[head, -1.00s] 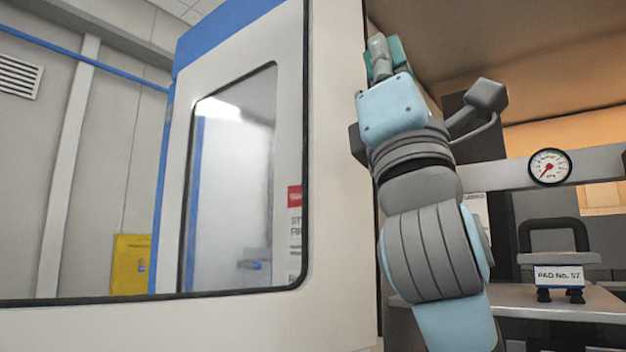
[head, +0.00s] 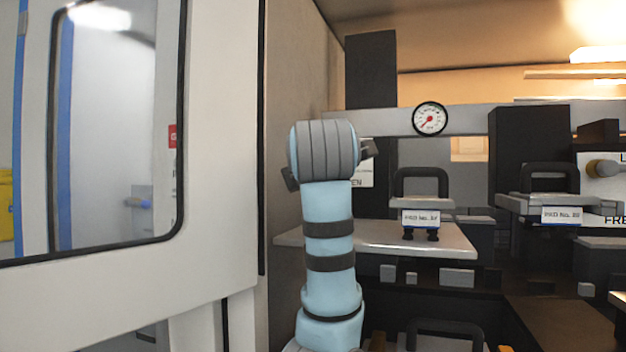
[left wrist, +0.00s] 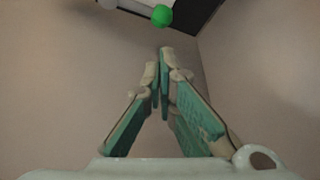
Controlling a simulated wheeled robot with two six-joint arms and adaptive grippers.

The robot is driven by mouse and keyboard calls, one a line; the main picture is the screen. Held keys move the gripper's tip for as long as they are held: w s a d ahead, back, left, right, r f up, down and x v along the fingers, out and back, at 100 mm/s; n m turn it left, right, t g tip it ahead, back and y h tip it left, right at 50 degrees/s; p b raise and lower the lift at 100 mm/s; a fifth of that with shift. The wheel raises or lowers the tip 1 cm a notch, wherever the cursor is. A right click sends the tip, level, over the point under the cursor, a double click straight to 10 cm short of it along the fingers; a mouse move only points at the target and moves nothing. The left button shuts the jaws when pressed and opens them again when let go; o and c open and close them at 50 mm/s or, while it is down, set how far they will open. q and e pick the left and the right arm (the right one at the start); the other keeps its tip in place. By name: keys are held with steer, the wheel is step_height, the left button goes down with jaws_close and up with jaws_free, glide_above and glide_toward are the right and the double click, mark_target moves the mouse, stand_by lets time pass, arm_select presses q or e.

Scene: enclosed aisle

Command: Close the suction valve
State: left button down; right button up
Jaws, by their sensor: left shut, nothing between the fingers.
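My left gripper (left wrist: 163,60) shows in the left wrist view with its teal fingers together and nothing between them. Ahead of it, at the top edge, a green round knob (left wrist: 162,15) sits by a white and black part that is cut off. The gripper and knob look apart. In the head view my left arm stands upright at the middle and hides its gripper. I cannot tell which part is the suction valve. My right gripper is not in view.
A white door with a window (head: 215,130) fills the left, close to my arm. Behind are a round gauge (head: 430,118), a grey shelf (head: 380,240), and black-handled pads, one labelled pad (head: 421,218) and another labelled pad (head: 561,215). Plain walls flank the gripper.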

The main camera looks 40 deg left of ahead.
arm_select(q)
steer(key=p+x, duration=0.1)
steer(key=x, duration=0.7)
steer(key=shift+p, duration=0.35)
steer(key=shift+a, duration=0.1)
